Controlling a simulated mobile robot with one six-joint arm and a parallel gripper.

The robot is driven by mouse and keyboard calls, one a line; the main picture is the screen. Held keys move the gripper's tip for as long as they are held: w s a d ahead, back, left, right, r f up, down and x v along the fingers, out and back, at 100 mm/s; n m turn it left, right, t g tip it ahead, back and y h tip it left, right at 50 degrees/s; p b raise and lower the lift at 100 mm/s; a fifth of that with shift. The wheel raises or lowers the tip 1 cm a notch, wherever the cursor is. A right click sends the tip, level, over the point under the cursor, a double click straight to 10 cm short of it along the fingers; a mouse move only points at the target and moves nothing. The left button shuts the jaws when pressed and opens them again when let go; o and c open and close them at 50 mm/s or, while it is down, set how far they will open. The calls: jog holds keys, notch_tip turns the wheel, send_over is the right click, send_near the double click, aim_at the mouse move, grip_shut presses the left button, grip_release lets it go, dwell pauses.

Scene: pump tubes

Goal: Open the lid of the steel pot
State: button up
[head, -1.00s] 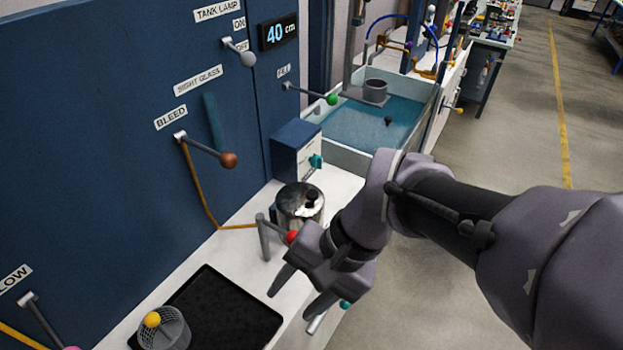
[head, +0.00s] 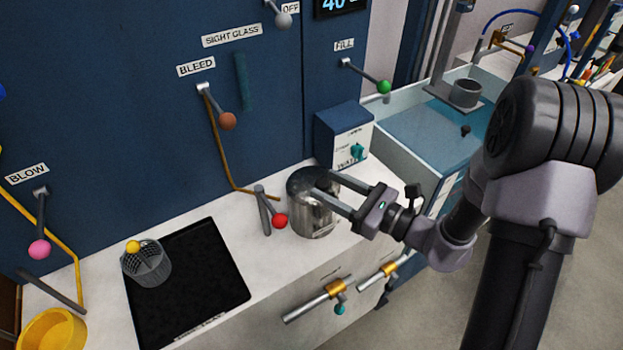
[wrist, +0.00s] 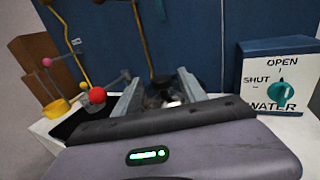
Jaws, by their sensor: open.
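The steel pot (head: 312,218) stands on the white counter, beside the red-knobbed lever. It is shiny and round. My gripper (head: 325,198) is open, with its two fingers reaching over the pot's top from the right in the head view. In the wrist view the fingers point forward, and a dark knob (wrist: 162,82) with part of the shiny lid (wrist: 165,101) shows between them. The fingers hide part of the lid in both views. I cannot tell whether they touch it.
A lever with a red knob (head: 280,221) stands just left of the pot. A blue-and-white water box (head: 345,138) stands behind it. A black mat (head: 205,275) bears a grey mesh basket (head: 150,266) with a yellow ball. A water-filled sink (head: 425,135) lies right.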

aim_at(311, 177)
jog(key=x, duration=0.5)
jog(key=shift+w+a+b, duration=0.15)
jog(key=shift+a+b, duration=0.05)
jog(key=shift+b, duration=0.1)
grip_shut()
dwell(1.0)
